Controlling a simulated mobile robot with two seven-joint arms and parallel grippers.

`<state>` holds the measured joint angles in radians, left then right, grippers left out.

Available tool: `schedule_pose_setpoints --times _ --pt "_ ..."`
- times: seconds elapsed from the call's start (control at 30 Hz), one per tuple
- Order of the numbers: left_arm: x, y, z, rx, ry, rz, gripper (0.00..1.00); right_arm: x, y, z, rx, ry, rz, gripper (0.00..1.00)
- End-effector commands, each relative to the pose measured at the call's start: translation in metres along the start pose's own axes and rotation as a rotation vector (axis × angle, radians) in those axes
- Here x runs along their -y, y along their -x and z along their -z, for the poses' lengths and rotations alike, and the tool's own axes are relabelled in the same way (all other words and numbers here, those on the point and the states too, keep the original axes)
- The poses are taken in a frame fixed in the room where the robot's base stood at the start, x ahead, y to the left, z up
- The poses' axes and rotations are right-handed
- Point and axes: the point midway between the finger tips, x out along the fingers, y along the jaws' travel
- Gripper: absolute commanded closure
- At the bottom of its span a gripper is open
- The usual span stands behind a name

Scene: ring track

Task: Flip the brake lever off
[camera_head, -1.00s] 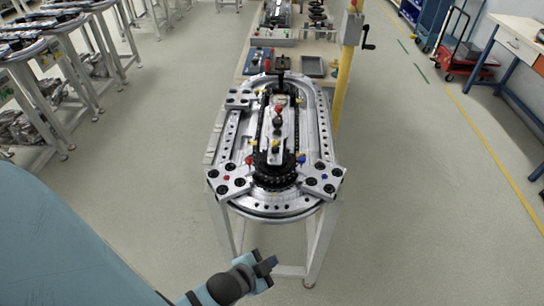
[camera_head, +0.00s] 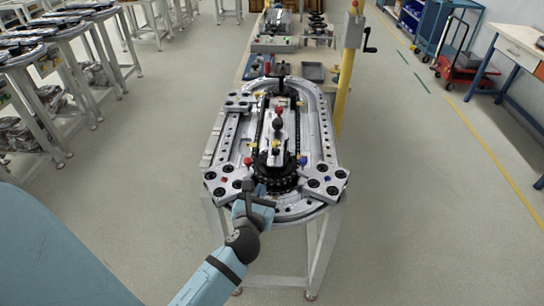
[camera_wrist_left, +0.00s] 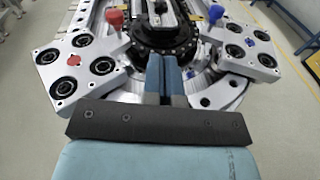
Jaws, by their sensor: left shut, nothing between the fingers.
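The ring track (camera_head: 320,140) is a metal oval on a stand. A black ball knob (camera_head: 277,123) and a red knob (camera_head: 279,110) stand on its central plate. A red-topped lever (camera_head: 248,161) stands at its near left and a blue-topped lever (camera_head: 302,160) at its near right. Both also show in the left wrist view, red (camera_wrist_left: 115,18) and blue (camera_wrist_left: 216,13). I cannot tell which one is the brake lever. My left gripper (camera_head: 260,189) is shut and empty over the track's near end, in front of the black sprocket. Its fingers (camera_wrist_left: 167,72) point between the two levers.
Corner plates with black holes flank the near end, left (camera_wrist_left: 78,65) and right (camera_wrist_left: 248,48). A yellow post with a crank (camera_head: 347,70) stands behind right. A bench (camera_head: 245,60) lies beyond the track.

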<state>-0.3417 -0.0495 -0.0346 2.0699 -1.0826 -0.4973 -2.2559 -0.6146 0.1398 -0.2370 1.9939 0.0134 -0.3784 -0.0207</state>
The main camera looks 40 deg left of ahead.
Motion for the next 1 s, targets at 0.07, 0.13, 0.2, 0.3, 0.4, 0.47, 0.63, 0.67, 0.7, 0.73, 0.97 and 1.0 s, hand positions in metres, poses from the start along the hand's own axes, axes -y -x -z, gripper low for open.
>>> schedule_pose_setpoints --times 0.07,0.13,0.2,0.3,0.4,0.47,0.63,0.67,0.7,0.73,0.97,1.0 --pt "0.000 0.000 0.000 -0.001 0.001 0.001 1.00 0.000 0.000 0.001 -0.001 0.000 -0.001 0.57" --pt "0.000 0.000 0.000 -0.001 0.002 0.001 1.00 -0.001 0.000 0.001 -0.002 0.000 -0.001 0.57" --pt "0.000 -0.002 0.000 0.000 0.003 0.001 1.00 -0.001 0.000 0.002 -0.002 0.000 -0.002 0.57" --pt "0.001 -0.009 0.000 0.000 0.002 0.002 1.00 -0.002 0.001 0.003 -0.003 0.001 -0.003 0.57" --pt "0.001 -0.024 -0.001 0.001 0.003 0.002 1.00 -0.002 0.002 0.004 -0.003 0.001 -0.004 0.57" --pt "0.000 -0.036 -0.002 0.001 0.004 0.001 1.00 -0.002 0.003 0.005 -0.003 0.001 -0.004 0.57" --pt "0.001 -0.074 -0.001 0.000 0.005 0.001 1.00 -0.002 0.004 0.008 -0.002 0.001 -0.004 0.57" --pt "0.001 -0.081 -0.002 0.001 0.006 0.001 1.00 -0.002 0.005 0.008 -0.002 0.001 -0.004 0.57" --pt "0.001 -0.089 -0.001 0.000 0.004 0.001 1.00 -0.002 0.005 0.008 -0.002 0.001 -0.004 0.57" --pt "0.001 -0.095 -0.001 0.000 0.004 0.001 1.00 -0.002 0.005 0.009 -0.002 0.001 -0.004 0.57" --pt "0.001 -0.120 -0.022 0.000 0.005 0.002 1.00 -0.001 0.011 0.016 0.001 0.001 -0.003 0.57" --pt "0.001 -0.123 -0.024 0.000 0.006 0.002 1.00 -0.001 0.011 0.017 0.001 0.001 -0.003 0.57"
